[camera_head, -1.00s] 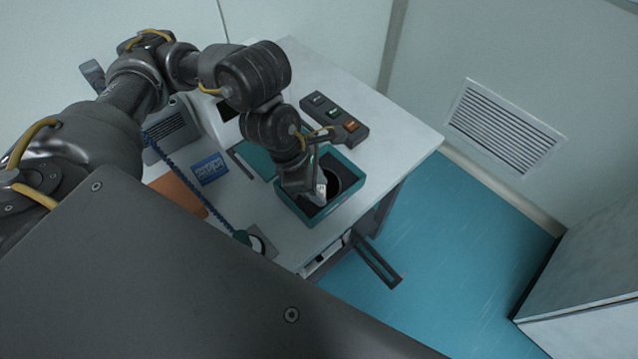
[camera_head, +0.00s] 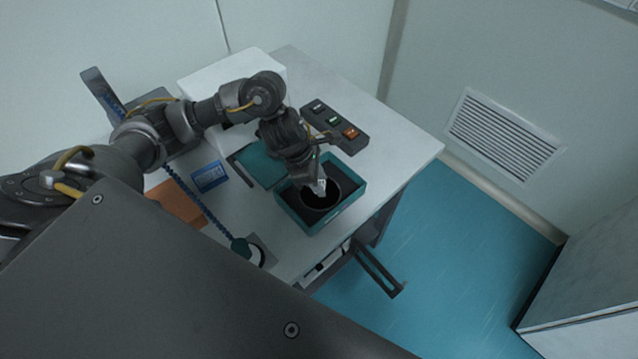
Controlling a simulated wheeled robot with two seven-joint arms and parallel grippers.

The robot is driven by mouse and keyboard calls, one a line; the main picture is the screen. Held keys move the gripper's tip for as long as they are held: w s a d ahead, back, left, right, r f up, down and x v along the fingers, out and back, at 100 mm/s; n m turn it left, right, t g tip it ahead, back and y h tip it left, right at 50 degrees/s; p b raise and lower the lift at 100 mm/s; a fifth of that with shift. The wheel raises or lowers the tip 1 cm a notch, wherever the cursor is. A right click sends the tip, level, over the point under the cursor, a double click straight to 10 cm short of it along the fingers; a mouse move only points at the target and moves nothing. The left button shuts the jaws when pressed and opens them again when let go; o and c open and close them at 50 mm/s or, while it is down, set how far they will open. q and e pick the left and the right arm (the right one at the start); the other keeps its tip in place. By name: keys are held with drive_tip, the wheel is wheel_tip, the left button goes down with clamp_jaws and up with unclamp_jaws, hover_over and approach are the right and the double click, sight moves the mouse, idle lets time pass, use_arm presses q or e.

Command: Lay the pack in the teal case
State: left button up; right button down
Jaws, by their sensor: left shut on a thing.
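The open teal case (camera_head: 348,215) stands near the table's front right edge. It has a dark lining with a round black hollow, and its teal lid (camera_head: 262,165) lies back to the left. My left gripper (camera_head: 317,184) points down over the case. It is shut on a small white pack (camera_head: 320,189), which shows at the fingertips above the hollow. Whether the pack touches the hollow's bottom or rim I cannot tell. My wrist hides the far left corner of the case. My right gripper is out of view.
A blue box (camera_head: 209,176), an orange mat (camera_head: 177,204) and a dark blue coiled cord (camera_head: 200,206) lie to the left. A white device (camera_head: 232,75) stands at the back.

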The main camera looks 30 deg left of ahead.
use_arm(q)
drive_tip(key=shift+f, duration=0.95)
drive_tip(key=shift+f, duration=0.2)
drive_tip(key=o, duration=1)
drive_tip(key=shift+r, duration=0.1)
drive_tip(key=shift+o, duration=0.2)
drive_tip(key=shift+r, duration=0.1)
drive_tip(key=shift+a+r, duration=0.1)
drive_tip(key=shift+r, duration=0.1)
drive_tip(key=v, duration=1.1)
drive_tip(key=shift+r+b, duration=0.25)
drive_tip(key=shift+b, duration=0.05)
